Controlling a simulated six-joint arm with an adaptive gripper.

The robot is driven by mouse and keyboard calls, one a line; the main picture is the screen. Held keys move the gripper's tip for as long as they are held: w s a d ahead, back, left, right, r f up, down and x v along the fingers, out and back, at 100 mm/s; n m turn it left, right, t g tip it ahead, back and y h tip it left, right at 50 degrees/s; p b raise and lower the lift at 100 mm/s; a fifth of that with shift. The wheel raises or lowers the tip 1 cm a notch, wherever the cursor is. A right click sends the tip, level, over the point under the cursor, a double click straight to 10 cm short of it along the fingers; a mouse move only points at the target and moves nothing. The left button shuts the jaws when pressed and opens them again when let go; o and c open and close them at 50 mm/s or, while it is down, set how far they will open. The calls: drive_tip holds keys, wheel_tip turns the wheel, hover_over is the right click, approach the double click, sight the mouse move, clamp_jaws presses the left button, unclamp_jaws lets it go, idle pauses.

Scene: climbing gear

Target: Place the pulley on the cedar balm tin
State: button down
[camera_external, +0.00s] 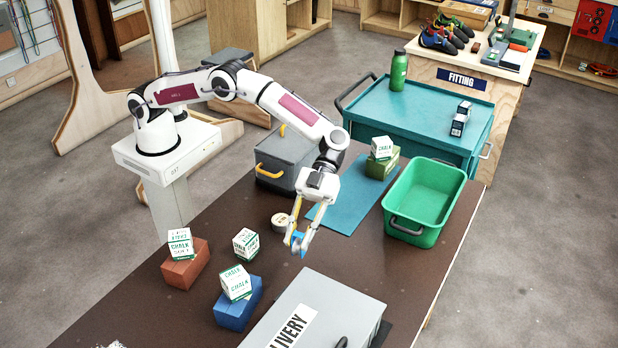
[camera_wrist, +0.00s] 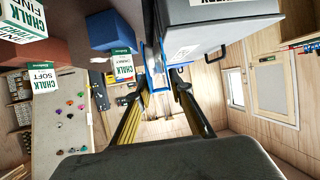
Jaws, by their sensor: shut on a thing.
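My gripper (camera_external: 297,243) points down over the brown table and is shut on a small blue thing, which looks like the pulley (camera_external: 299,239). In the wrist view my gripper (camera_wrist: 161,82) shows its two fingers with blue of the held pulley (camera_wrist: 149,68) between their tips. The fingers cover part of it. A small round pale tin (camera_external: 280,222), which looks like the cedar balm tin, sits on the table just left of and behind the gripper. Its label is too small to read. The pulley is apart from the tin, above the table.
A grey delivery box (camera_external: 335,298) stands in front of the gripper. A blue block (camera_external: 237,305) and a brick-red block (camera_external: 186,265) carry chalk boxes; another chalk box (camera_external: 246,243) stands between. A grey case (camera_external: 283,160) is behind, a green crate (camera_external: 424,203) at right.

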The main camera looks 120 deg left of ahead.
drive_tip(key=w+a+r+n+t+y, duration=0.4)
drive_tip(key=w+r+n+t, duration=0.1)
drive_tip(key=r+n+t, duration=0.15)
drive_tip(key=shift+s+a+n+t+y, duration=1.55)
drive_tip(key=shift+s+a+n+y, duration=0.75)
drive_tip(key=shift+a, duration=1.1)
drive_tip(key=s+a+f+n+y, duration=0.1)
drive_tip(key=s+n+y, duration=0.3)
drive_tip(key=s, duration=0.4)
drive_tip(key=s+a+f+n+y, duration=0.2)
drive_tip(key=s+n+y, duration=0.3)
drive_tip(key=s, duration=0.3)
drive_tip(key=shift+s+a+f+n, duration=0.15)
drive_tip(key=shift+a+f+n, duration=0.2)
drive_tip(key=shift+f, duration=0.35)
